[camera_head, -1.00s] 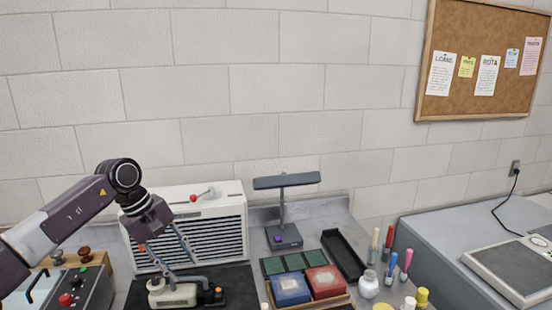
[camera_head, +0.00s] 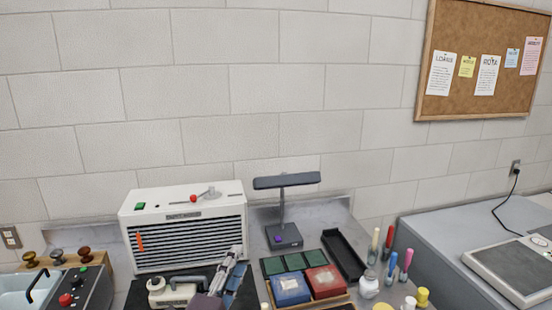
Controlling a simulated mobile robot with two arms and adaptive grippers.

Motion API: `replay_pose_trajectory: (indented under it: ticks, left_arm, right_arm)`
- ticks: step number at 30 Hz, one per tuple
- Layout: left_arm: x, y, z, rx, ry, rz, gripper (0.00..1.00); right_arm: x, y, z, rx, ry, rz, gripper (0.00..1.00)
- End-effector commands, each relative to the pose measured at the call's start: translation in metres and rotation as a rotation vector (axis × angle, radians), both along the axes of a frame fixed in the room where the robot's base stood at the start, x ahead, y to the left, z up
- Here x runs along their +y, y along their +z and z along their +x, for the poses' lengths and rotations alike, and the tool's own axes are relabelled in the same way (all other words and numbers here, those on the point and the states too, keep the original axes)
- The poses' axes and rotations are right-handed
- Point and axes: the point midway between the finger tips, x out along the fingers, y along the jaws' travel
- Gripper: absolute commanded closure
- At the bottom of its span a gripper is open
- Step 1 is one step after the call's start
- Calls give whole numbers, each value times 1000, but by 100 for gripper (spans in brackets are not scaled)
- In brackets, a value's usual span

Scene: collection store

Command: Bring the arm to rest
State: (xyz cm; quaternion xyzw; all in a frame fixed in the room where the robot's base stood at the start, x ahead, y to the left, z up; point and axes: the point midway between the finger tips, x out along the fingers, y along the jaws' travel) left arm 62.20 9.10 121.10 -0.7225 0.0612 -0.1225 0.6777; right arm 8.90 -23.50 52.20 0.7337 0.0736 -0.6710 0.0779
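My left gripper (camera_head: 234,262) is low in the head view, in front of the white louvred box and right of the small cream device with a handle (camera_head: 172,292). Its grey fingers point up and away over the dark mat (camera_head: 136,295). They are seen nearly end-on and overlap, so I cannot tell whether they are apart. I see nothing held between them. Most of the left arm is below the picture edge. My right gripper is not in view.
The white louvred box (camera_head: 190,205) stands behind. A desk lamp (camera_head: 285,235), blue box (camera_head: 290,289), red box (camera_head: 324,281), black tray (camera_head: 343,256) and several markers (camera_head: 389,236) lie to the right. A control box with a red button (camera_head: 82,290) is at left.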

Motion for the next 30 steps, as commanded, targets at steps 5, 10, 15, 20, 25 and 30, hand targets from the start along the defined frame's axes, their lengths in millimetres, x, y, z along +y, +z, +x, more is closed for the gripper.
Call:
replay_pose_trajectory:
  ticks: [5,10,15,20,25,30]
  left_arm:
    - [66,-108,-59,456,255,-428,65]
    - [100,-190,-146,806,500,-729,65]
    - [111,-233,-222,1033,689,-902,65]
    - [114,-253,-281,1182,830,-1004,65]
    - [114,-264,-338,1313,971,-1080,65]
    - [113,-311,-333,1335,992,-1075,65]
  right_arm:
    - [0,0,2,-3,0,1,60]
    - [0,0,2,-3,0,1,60]
    - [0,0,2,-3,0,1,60]
    - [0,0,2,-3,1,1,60]
    - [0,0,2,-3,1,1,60]
    - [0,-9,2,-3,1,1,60]
